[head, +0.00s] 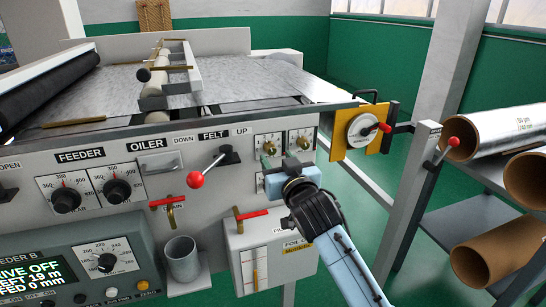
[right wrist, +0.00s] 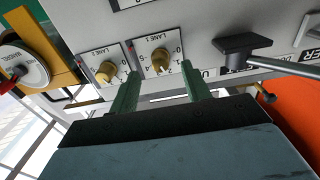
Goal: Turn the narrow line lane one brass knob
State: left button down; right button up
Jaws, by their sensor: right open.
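Two brass knobs on white dial plates sit side by side on the grey panel. The left one in the head view (head: 269,148) shows in the right wrist view as the knob (right wrist: 161,62) near the middle, on a plate marked LANE. The other brass knob (head: 303,143) is to its right in the head view and at the left in the right wrist view (right wrist: 107,71). My right gripper (head: 279,161) is open just in front of the panel. Its two green fingers stand either side of the nearer knob; contact is not visible. My left gripper is out of view.
A red-tipped lever (head: 208,168) sticks out left of the knobs. A yellow plate with a white disc (head: 362,130) is mounted to the right. A white box (head: 255,262) with a red-handled valve (head: 250,214) hangs below. Cardboard rolls (head: 480,254) lie on a rack at right.

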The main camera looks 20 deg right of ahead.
aim_at(272, 152)
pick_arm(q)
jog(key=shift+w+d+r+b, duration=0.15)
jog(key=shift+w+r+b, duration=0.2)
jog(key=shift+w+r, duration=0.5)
pick_arm(e)
jog(key=shift+w+a, duration=0.1)
jog(key=shift+w, duration=1.95)
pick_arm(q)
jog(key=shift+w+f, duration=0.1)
pick_arm(e)
jog(key=c, duration=1)
